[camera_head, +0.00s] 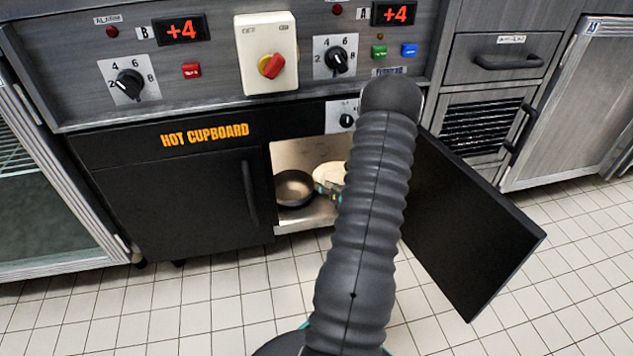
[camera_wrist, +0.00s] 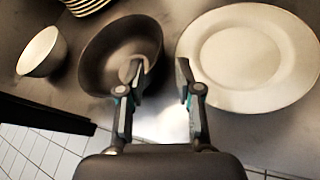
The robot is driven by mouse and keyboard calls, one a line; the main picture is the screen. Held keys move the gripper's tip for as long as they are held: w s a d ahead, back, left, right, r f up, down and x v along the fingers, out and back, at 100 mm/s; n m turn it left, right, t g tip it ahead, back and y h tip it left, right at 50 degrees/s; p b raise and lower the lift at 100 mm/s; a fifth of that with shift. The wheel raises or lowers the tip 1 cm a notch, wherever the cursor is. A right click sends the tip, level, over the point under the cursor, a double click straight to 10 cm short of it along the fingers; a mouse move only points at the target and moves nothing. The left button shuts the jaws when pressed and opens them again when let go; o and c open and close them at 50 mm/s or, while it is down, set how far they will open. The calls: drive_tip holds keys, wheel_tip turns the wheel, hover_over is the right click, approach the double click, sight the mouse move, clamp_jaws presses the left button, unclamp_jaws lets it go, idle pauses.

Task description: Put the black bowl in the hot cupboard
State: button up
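The black bowl (camera_head: 294,190) stands upright on the floor of the hot cupboard (camera_head: 170,200), just inside its opening. In the wrist view, the bowl (camera_wrist: 103,62) is dark and looks empty. My gripper (camera_wrist: 160,74) has its fingers apart. The left finger overlaps the inside of the bowl in the picture, and the right finger is beyond the bowl's right side, so the rim passes between them. Contact cannot be told. In the head view, my arm hides most of my gripper.
A white plate (camera_wrist: 250,58) lies right of the bowl. The cupboard's right door (camera_head: 465,225) is swung open. The tiled floor (camera_head: 255,290) in front is clear.

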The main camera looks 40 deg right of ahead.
drive_tip(key=shift+v, duration=1.7)
